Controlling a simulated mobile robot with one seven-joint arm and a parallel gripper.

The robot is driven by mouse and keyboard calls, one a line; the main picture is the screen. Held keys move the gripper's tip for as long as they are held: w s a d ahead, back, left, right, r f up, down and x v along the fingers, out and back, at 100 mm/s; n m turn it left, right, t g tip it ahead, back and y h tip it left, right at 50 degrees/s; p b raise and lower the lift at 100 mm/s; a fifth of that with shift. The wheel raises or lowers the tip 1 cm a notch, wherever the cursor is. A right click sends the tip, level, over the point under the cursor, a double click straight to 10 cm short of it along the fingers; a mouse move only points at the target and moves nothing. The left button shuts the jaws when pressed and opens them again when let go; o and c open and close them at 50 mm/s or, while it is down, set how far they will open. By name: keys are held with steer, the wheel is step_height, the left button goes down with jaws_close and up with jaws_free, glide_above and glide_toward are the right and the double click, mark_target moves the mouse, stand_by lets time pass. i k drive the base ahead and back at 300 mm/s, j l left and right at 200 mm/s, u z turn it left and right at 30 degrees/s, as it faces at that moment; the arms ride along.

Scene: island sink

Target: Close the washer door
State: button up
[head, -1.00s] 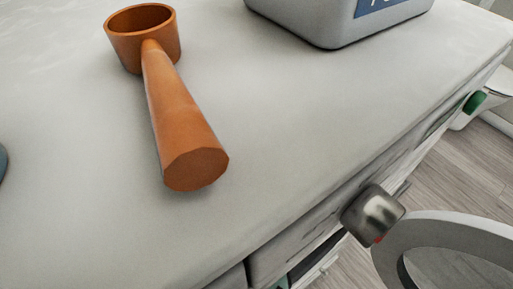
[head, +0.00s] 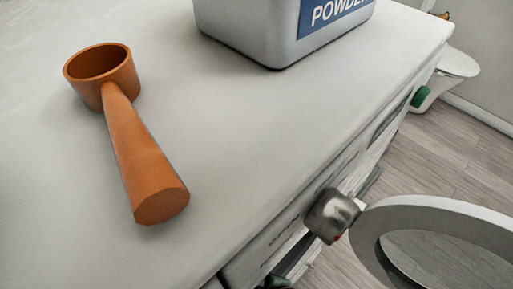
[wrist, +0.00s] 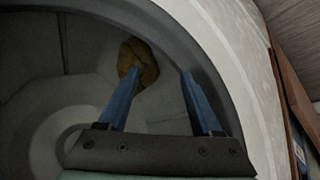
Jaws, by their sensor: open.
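The washer door (head: 455,212) shows in the head view at the lower right as a pale ring around a grey, see-through middle. It stands open, swung out from the washer front. In the wrist view, my gripper (wrist: 161,74) has its two blue fingers apart with nothing between them. The fingers reach over a dark round opening with a grey and white rim (wrist: 222,65), which looks like the washer's mouth. A brownish-yellow lump (wrist: 138,62), perhaps cloth, lies inside near the left fingertip. I cannot tell whether they touch. The head view does not clearly show my gripper.
The washer top (head: 235,130) carries an orange scoop (head: 140,150) and a grey powder box (head: 285,35). A metallic knob (head: 328,216) sticks out of the front near the door. A white toilet-like fixture (head: 455,68) stands beyond. Wooden floor (head: 440,135) lies open at the right.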

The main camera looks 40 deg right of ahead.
mark_target(489, 229)
steer(key=k, duration=1.5)
